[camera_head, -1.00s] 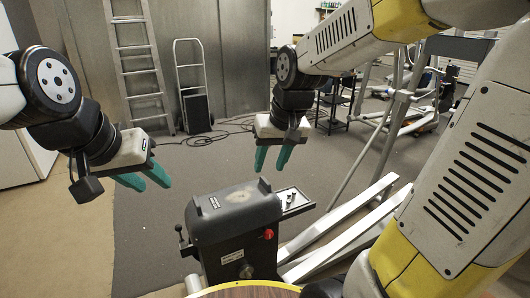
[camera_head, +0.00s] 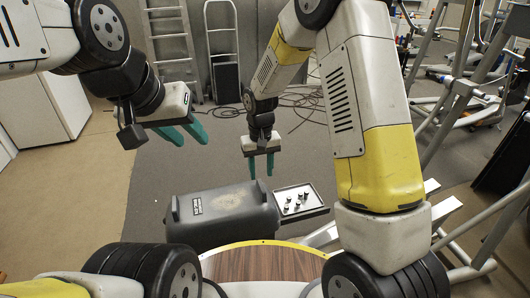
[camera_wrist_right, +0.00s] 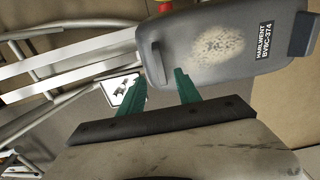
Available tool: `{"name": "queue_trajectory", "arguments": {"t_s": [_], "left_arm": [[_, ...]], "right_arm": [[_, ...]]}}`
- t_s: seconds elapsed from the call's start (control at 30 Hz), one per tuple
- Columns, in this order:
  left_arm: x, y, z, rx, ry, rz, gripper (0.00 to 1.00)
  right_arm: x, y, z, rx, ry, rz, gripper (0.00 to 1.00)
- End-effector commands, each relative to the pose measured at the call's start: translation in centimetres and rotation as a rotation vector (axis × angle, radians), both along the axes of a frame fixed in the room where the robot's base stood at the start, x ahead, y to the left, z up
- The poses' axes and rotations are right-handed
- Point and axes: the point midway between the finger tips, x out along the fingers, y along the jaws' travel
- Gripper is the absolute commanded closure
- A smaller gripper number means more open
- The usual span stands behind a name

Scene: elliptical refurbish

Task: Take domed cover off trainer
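The domed cover (camera_head: 235,218) is a long dark grey shell with a pale worn patch and a label, closed over the trainer's top. It also shows in the right wrist view (camera_wrist_right: 215,65), with an upright handle (camera_wrist_right: 158,52) at its near-left end and another at its far right. The trainer's body is mostly hidden; its side panel with knobs (camera_head: 303,202) sticks out at right. My right gripper (camera_head: 261,176) is open and empty, pointing down above the cover's right end; in the wrist view the handle lies between its fingers' lines.
Pale metal rails and gym frames (camera_head: 460,110) crowd the right. A ladder (camera_head: 172,45) and hand truck (camera_head: 222,55) stand at the back. Grey floor left of the trainer is clear.

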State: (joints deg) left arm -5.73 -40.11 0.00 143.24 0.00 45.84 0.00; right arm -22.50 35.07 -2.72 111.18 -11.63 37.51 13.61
Motion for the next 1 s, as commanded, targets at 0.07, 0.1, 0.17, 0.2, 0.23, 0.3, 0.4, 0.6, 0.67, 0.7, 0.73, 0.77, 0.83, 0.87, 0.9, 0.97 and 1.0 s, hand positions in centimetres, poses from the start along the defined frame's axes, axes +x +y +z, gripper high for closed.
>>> {"name": "queue_trajectory", "arguments": {"t_s": [0.07, 0.1, 0.17, 0.2, 0.23, 0.3, 0.4, 0.6, 0.67, 0.7, 0.73, 0.77, 0.83, 0.87, 0.9, 0.97, 1.0], "left_arm": [[0.0, 0.0, 0.0, 0.0, 0.0, 0.0, 0.64], [0.0, 0.0, 0.0, 0.0, 0.0, 0.0, 0.64], [0.0, 0.0, 0.0, 0.0, 0.0, 0.0, 0.64], [0.0, 0.0, 0.0, 0.0, 0.0, 0.0, 0.64], [0.0, 0.0, 0.0, 0.0, 0.0, 0.0, 0.64], [0.0, 0.0, 0.0, 0.0, 0.0, 0.0, 0.64], [0.0, 0.0, 0.0, 0.0, 0.0, 0.0, 0.64], [0.0, 0.0, 0.0, 0.0, 0.0, 0.0, 0.64], [0.0, 0.0, 0.0, 0.0, 0.0, 0.0, 0.64], [0.0, 0.0, 0.0, 0.0, 0.0, 0.0, 0.64], [0.0, 0.0, 0.0, 0.0, 0.0, 0.0, 0.64], [0.0, 0.0, 0.0, 0.0, 0.0, 0.0, 0.64], [0.0, 0.0, 0.0, 0.0, 0.0, 0.0, 0.64], [0.0, 0.0, 0.0, 0.0, 0.0, 0.0, 0.64], [0.0, 0.0, 0.0, 0.0, 0.0, 0.0, 0.64], [0.0, 0.0, 0.0, 0.0, 0.0, 0.0, 0.64], [0.0, 0.0, 0.0, 0.0, 0.0, 0.0, 0.64]], "right_arm": [[-0.1, -0.1, -1.1, -0.002, 0.005, 0.0, 0.6], [-0.1, -0.1, -1.7, -0.002, 0.004, 0.0, 0.6], [-0.1, -0.1, -2.7, -0.002, 0.005, 0.0, 0.6], [-0.1, -0.1, -3.3, -0.002, 0.004, 0.0, 0.6], [-0.1, -0.1, -3.8, -0.002, 0.004, 0.0, 0.6], [-0.1, -0.1, -4.8, -0.002, 0.004, 0.0, 0.6], [-0.1, -0.1, -6.0, -0.001, 0.003, -0.001, 0.6], [-0.1, -0.1, -7.0, 0.0, 0.001, -0.001, 0.6], [0.0, -0.1, -7.1, 0.0, 0.0, -0.001, 0.6], [0.0, -0.1, -7.1, 0.0, 0.0, -0.001, 0.6], [0.0, -0.1, -7.1, 0.0, 0.0, -0.001, 0.6], [0.0, -0.1, -7.0, 0.0, 0.0, -0.001, 0.6], [0.0, -0.1, -7.0, 0.0, 0.0, -0.001, 0.6], [0.0, -0.1, -7.0, 0.0, 0.0, -0.001, 0.64], [0.0, -0.1, -7.0, 0.0, 0.0, -0.001, 0.72], [0.0, -0.1, -7.0, 0.0, 0.0, -0.001, 0.84], [-0.1, -0.1, -7.0, 0.0, 0.0, -0.001, 0.91]]}}
